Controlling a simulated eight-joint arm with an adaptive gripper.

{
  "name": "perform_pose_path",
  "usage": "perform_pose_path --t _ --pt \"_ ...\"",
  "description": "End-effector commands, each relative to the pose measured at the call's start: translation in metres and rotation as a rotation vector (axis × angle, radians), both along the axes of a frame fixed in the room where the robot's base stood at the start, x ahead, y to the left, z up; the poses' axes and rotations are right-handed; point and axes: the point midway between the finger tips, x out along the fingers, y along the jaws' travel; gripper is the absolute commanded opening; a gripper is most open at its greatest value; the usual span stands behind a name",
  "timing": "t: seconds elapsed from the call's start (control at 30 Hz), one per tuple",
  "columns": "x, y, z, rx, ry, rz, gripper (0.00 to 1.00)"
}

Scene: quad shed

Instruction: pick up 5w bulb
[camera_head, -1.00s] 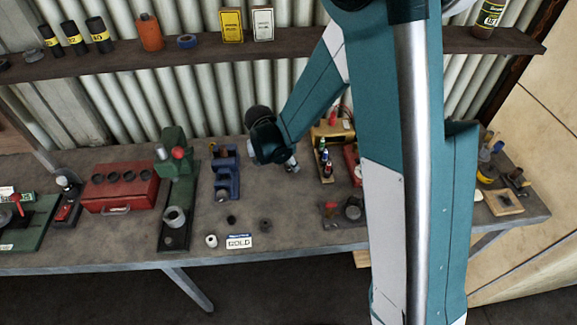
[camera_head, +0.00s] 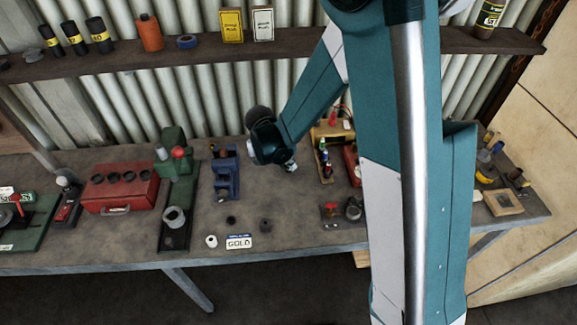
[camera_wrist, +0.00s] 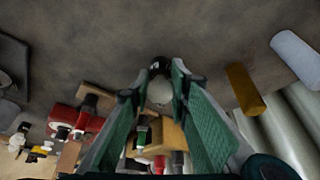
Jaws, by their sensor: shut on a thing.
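In the wrist view, the two green-padded fingers of my gripper (camera_wrist: 156,86) close at their tips around a small bulb (camera_wrist: 160,92). It has a pale, rounded body and a dark end pointing away from me. Its wattage marking cannot be read. In the head view, my gripper (camera_head: 290,166) is over the bench at the right of the blue vise-like tool; the bulb is too small there to make out clearly. I cannot tell how far the bulb is above the bench.
A yellow-and-wood rack (camera_head: 327,134) with small coloured items stands right of my gripper. A blue tool (camera_head: 226,180), a green press (camera_head: 176,190) and a red box (camera_head: 120,187) stand left. A GOLD label (camera_head: 239,242) lies near the front edge (camera_head: 110,265).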

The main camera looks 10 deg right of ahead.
Motion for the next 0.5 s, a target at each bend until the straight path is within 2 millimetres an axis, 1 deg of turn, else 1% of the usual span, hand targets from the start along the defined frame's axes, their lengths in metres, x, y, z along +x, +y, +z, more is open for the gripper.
perform_pose_path --t 0.27,0.5 --pt "0.000 0.000 0.002 0.000 0.000 0.000 0.07" --pt "0.000 0.000 0.014 0.000 0.000 0.000 0.07"
